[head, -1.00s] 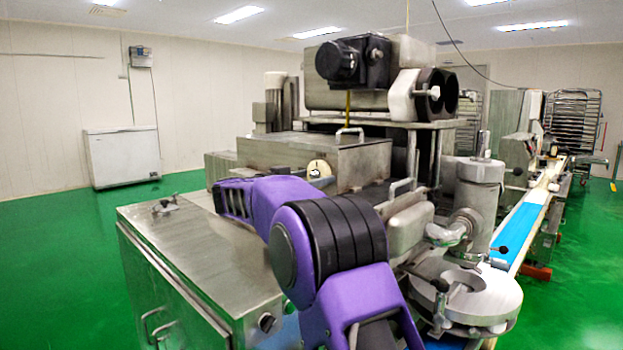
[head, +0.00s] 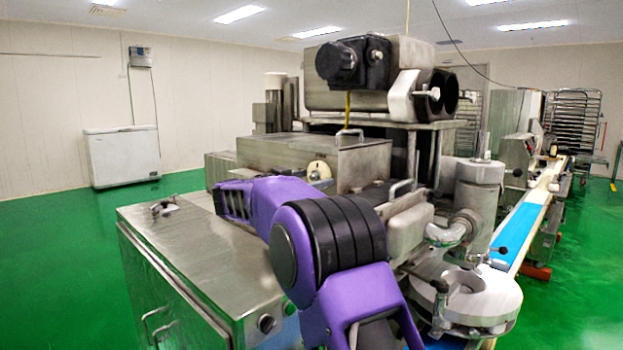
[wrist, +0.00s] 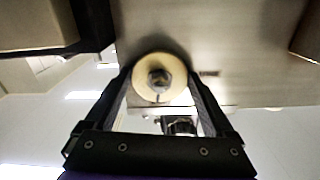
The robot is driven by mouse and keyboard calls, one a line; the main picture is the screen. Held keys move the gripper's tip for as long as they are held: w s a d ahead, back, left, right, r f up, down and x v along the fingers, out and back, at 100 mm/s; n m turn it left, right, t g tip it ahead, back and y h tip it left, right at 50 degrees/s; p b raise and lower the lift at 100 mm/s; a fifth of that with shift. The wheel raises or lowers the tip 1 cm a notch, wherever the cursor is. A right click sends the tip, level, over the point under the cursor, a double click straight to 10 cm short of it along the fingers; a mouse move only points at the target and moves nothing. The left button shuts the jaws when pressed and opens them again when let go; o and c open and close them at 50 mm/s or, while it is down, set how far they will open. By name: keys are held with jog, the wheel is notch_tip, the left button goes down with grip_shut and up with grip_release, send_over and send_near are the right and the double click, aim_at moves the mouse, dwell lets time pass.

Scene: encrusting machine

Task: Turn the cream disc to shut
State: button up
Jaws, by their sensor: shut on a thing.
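The cream disc (wrist: 146,90) sits on a metal face of the machine, with a dark hub at its middle, in the wrist view. My gripper (wrist: 160,76) has a finger on each side of the disc and is shut on it. In the head view the upper part of the disc (head: 319,168) shows just above my purple arm. The fingertips are hidden in the head view.
A metal cabinet (head: 185,250) stands at the front left of the machine. A metal cover with a handle (head: 315,150) lies behind the disc. A round white plate (head: 482,302) and a blue belt (head: 520,228) are at the right. Green floor is clear at left.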

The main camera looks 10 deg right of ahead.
jog(key=m, duration=0.8)
jog(key=shift+w+a, duration=0.1)
jog(key=m+b, duration=0.2)
jog(key=m, duration=0.2)
jog(key=shift+r+m+b, duration=0.1)
jog(key=shift+m+b, duration=1)
jog(key=shift+m, duration=1.1)
jog(key=o, duration=1.1)
jog(key=shift+r, duration=0.1)
jog(key=v, duration=1.7)
jog(key=shift+a+b, duration=0.2)
jog(key=shift+b, duration=0.1)
